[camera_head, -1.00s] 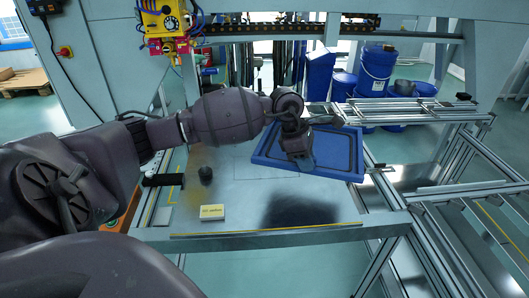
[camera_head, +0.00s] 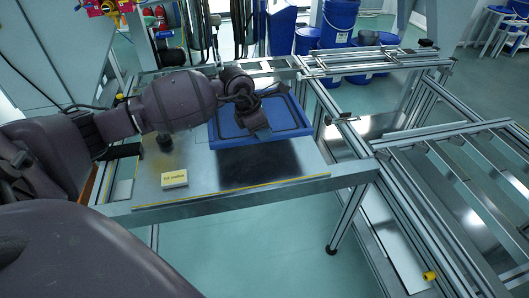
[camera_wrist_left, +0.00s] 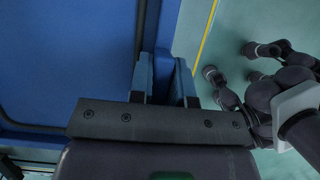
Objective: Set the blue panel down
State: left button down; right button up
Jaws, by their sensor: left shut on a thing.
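The blue panel (camera_head: 222,130) is a flat tray-like piece with a raised rim, above the far right part of the metal table (camera_head: 205,195). A dark shadow lies on the table just in front of it, so it seems held a little above the top. My left gripper (camera_head: 257,125) is at the panel, and the arm hides part of its left side. In the left wrist view the two fingers (camera_wrist_left: 163,82) are shut on the rim of the blue panel (camera_wrist_left: 70,60). My right gripper is not recognisable in either view.
Aluminium frame rails (camera_head: 440,130) run along the right. Blue bins (camera_head: 338,20) stand beyond the table.

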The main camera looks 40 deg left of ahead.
pick_arm(q)
notch_tip(320, 180, down, 3)
jog(key=shift+r, duration=0.15)
jog(key=shift+w+f, duration=0.1)
jog(key=shift+f, duration=0.15)
notch_tip(320, 180, down, 5)
jog(key=shift+f+b, duration=0.2)
jog(key=shift+b, duration=0.7)
jog(key=shift+f, duration=0.2)
jog(key=shift+r, duration=0.15)
pick_arm(e)
jog(key=shift+f, duration=0.7)
pick_arm(q)
jog(key=c, duration=1.5)
grip_release()
jog(key=shift+f, duration=0.2)
jog(key=o, duration=0.4)
pick_arm(e)
jog(key=shift+w, duration=0.1)
